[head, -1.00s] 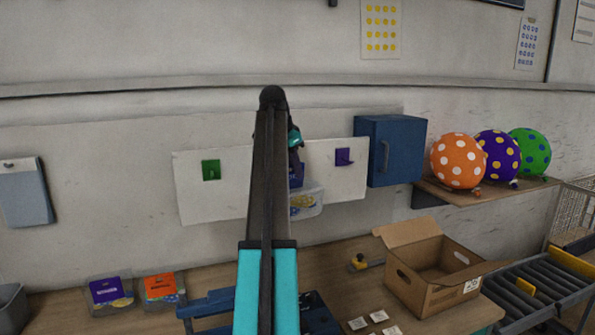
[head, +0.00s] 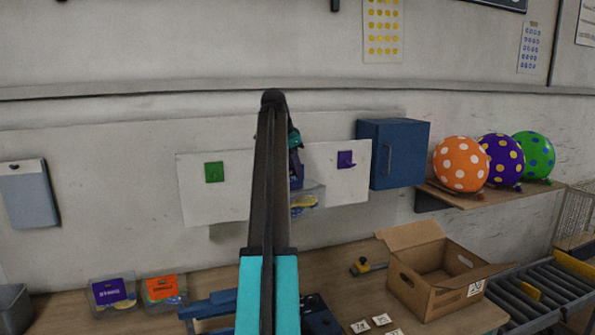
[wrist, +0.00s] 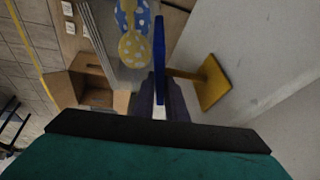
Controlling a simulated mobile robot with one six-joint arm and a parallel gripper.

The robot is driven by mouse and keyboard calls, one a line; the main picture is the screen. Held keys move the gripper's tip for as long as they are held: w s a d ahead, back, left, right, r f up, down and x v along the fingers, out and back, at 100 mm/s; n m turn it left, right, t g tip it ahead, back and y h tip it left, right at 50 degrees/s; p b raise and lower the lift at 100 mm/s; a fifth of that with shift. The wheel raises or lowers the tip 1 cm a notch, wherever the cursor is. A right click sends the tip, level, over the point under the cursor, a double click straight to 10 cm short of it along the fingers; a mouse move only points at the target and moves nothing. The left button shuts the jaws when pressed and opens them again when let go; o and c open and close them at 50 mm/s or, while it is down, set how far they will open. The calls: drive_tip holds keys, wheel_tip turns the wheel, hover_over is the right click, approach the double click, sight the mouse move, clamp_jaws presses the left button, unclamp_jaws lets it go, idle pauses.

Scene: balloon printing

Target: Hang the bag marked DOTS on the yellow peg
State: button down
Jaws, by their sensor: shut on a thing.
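My gripper (wrist: 162,105) is shut on the blue card top (wrist: 159,55) of a clear bag, seen edge-on in the wrist view. Yellow and blue dotted balloons (wrist: 133,45) show beside the card. The yellow peg (wrist: 190,75) sticks out from its square plate on the wall board, and its tip meets the card's right side. I cannot tell whether it passes through the card's hole. In the head view my arm hides the yellow peg and most of my gripper. The clear bag (head: 308,197) shows just right of the arm. Its lettering is not readable.
The white board (head: 215,205) also bears a green peg (head: 214,172) and a purple peg (head: 346,160), both empty. A blue cabinet (head: 400,150) stands close to the right. Two bags with purple (head: 112,290) and orange (head: 161,287) cards lie on the table, left of an open carton (head: 430,290).

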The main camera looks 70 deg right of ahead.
drive_tip(key=shift+w+d, duration=0.4)
drive_tip(key=shift+w, duration=0.3)
drive_tip(key=c, duration=1.9)
unclamp_jaws()
drive_tip(key=shift+w+d+f, duration=0.1)
drive_tip(key=shift+o, duration=1.2)
drive_tip(key=shift+w+d+f, duration=0.15)
drive_tip(key=shift+s, duration=0.2)
wheel_tip(320, 180, up, 8)
drive_tip(key=p, duration=0.6)
drive_tip(key=shift+s+f+p, duration=0.15)
drive_tip(key=shift+f+p, duration=0.05)
drive_tip(key=shift+p, duration=0.1)
